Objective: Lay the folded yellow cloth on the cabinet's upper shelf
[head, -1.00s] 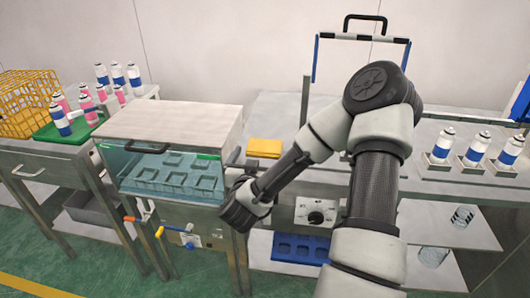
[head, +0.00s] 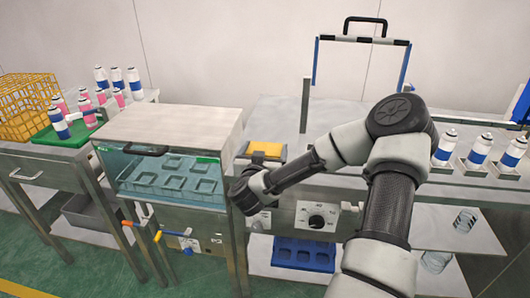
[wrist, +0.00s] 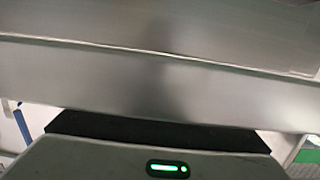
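A flat yellow piece (head: 266,148), which looks like the folded cloth, lies on the bench top just right of the glass-fronted box. A dark-edged grey pad shows around its front. The end of my arm with my gripper (head: 243,196) is in front of the bench edge, nearer to me and lower than the cloth, and apart from it. The fingers are hidden in the head view. The wrist view shows the gripper's housing (wrist: 160,160) with a green light, a dark part and grey metal faces beyond it, but no cloth. I cannot pick out a cabinet with an upper shelf.
The glass-fronted box (head: 168,160) stands close left of my wrist. A control box with a dial (head: 317,220) and a blue tray (head: 304,254) are below the bench top. White cans (head: 478,150) stand at right; a yellow crate (head: 28,105) is far left.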

